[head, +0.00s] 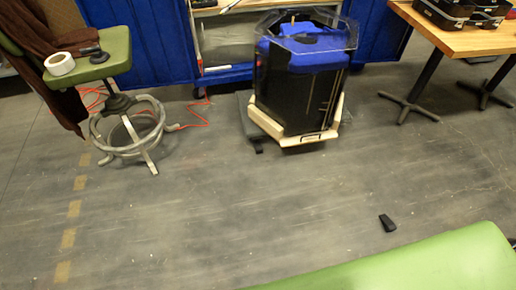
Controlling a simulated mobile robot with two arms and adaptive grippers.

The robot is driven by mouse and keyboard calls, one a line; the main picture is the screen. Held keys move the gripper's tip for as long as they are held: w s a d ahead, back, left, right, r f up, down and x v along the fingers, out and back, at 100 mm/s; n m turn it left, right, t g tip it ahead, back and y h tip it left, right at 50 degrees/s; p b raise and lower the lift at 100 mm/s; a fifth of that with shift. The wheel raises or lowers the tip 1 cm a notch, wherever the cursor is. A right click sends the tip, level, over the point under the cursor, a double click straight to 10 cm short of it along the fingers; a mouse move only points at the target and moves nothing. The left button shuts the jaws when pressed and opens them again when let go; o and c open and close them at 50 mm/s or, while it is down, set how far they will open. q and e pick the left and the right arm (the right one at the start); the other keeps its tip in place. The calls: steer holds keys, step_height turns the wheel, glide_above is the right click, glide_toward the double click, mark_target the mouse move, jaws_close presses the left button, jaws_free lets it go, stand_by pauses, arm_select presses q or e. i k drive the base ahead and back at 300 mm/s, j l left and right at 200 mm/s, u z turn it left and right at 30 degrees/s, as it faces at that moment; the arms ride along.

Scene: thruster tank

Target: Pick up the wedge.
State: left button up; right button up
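A small black wedge (387,223) lies on the grey floor, right of the middle of the head view. It lies just beyond the edge of a green padded surface in the foreground. Neither of my grippers shows in this view. A second dark piece (258,147) sits on the floor at the foot of the tank's base; it is too small to tell what it is.
A dark tank with a blue top (305,55) stands on a pale wooden base. A green stool (105,50) with a metal foot ring stands at left. A wooden table (455,38) is at upper right. A green padded surface (430,262) fills the lower right. The middle floor is clear.

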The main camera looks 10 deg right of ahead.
mark_target(258, 147)
steer(key=i+j+z, duration=0.1)
steer(key=z, duration=0.3)
steer(key=i+j+z, duration=0.15)
steer(key=i+z, duration=0.25)
steer(key=k, duration=0.1)
